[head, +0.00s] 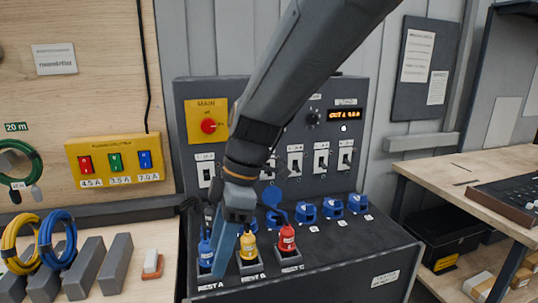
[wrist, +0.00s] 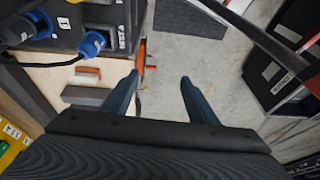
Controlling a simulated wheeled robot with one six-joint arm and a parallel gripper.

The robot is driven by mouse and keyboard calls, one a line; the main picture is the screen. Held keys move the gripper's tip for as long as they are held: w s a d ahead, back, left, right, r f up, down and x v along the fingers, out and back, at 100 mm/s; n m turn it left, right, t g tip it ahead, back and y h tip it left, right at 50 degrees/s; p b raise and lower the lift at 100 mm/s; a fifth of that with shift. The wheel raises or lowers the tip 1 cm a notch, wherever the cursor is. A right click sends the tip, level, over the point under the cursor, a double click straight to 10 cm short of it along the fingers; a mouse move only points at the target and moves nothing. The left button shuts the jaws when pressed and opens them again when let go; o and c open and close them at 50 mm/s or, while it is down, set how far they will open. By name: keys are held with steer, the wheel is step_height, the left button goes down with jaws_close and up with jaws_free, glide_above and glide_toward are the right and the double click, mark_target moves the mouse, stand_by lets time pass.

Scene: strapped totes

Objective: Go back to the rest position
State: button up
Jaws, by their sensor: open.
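My gripper (head: 224,248) hangs in front of the dark control console (head: 330,270), with my arm reaching down from the top. In the wrist view my gripper (wrist: 160,86) has its two fingers spread apart with nothing between them, over grey floor. A blue plug (head: 205,250) stands in a holder just left of the gripper in the head view. A yellow plug (head: 249,246) and a red plug (head: 287,240) stand in holders to its right. A blue plug (wrist: 92,44) also shows left of the fingers in the wrist view, apart from them.
Several blue sockets (head: 331,208) line the console behind the plugs. Yellow (head: 18,246) and blue cable coils (head: 57,240) sit by grey blocks on the left bench. A wooden table (head: 470,175) stands at right, with a black bin (head: 440,235) below.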

steer(key=d+f+m+h+b, duration=0.1)
steer(key=d+f+m+b, duration=0.1)
steer(key=d+f+m, duration=0.4)
steer(key=d+f+m+t+h+b, duration=0.1)
steer(key=d+f+m+b, duration=0.2)
steer(key=d+f+m, duration=0.4)
steer(key=d+f+m+t+h+b, duration=0.1)
steer(key=d+f+m+b, duration=0.2)
steer(key=d, duration=1.3)
steer(key=shift+s+d+f+m, duration=0.15)
steer(key=shift+s+f+m, duration=0.25)
steer(key=shift+f+m, duration=1.8)
steer(key=shift+r+m, duration=0.3)
